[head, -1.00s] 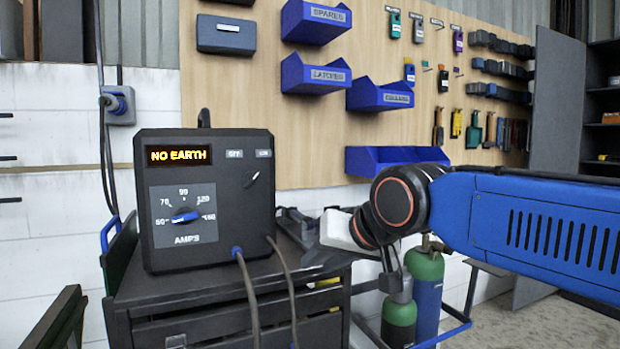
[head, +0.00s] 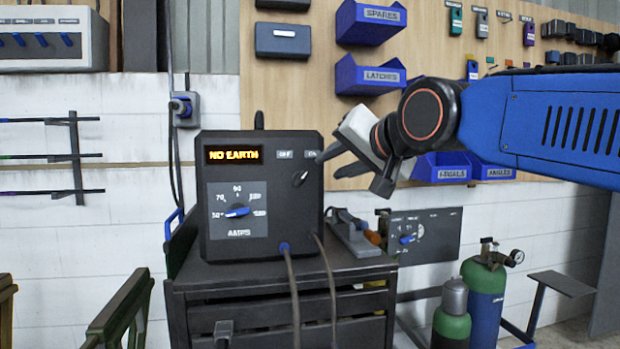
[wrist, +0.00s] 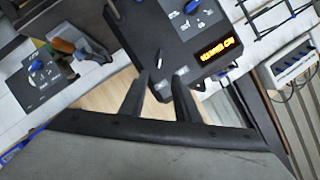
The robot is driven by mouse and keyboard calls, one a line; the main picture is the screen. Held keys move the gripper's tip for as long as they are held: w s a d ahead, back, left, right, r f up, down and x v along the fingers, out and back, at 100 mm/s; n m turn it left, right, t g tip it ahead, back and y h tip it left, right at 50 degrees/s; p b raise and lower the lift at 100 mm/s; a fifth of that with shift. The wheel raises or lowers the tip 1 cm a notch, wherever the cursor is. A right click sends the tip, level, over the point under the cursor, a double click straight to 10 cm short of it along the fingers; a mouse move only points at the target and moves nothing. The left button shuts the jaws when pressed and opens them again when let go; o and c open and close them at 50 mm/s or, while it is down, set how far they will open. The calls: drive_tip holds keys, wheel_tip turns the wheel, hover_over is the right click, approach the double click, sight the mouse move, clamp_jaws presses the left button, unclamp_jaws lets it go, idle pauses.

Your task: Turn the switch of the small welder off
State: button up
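The small welder (head: 262,190) is a dark box with a lit NO EARTH display, standing on a black cart. Its switch (head: 300,178) is a small dark lever at the upper right of the face, tilted up to the right.
A blue amps knob (head: 237,212) is on the welder's face, with cables hanging in front. A grey panel with a blue knob (head: 406,239) stands behind the cart (head: 280,276). Gas cylinders (head: 484,290) stand at the right. Blue bins (head: 370,76) hang above my gripper.

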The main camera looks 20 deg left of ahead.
sight(302, 178)
drive_tip(key=x, duration=1.4)
drive_tip(key=shift+s, duration=0.1)
drive_tip(key=shift+f, duration=0.1)
clamp_jaws()
